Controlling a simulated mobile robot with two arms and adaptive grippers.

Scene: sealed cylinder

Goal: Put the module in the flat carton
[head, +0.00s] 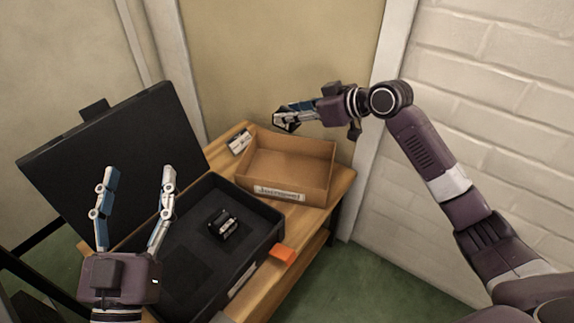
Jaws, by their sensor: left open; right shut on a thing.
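The flat carton (318,186) is an open, shallow brown cardboard box with a white label on its front. It stands on the wooden table, and its inside looks empty. My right gripper (284,120) is above the carton's back edge, reaching in from the right. It is shut on a small dark thing (281,124), mostly hidden by the fingers; I cannot tell for sure that this is the module. My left gripper (138,178) is open and empty, in front of the black case. A small black and silver part (223,224) sits in the case.
The open black case (262,243) lies left of the carton, its lid (112,150) raised behind. A small pale object (239,142) lies by the carton's back left corner. An orange tag (283,254) is at the case's right side. A brick wall (500,90) is right.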

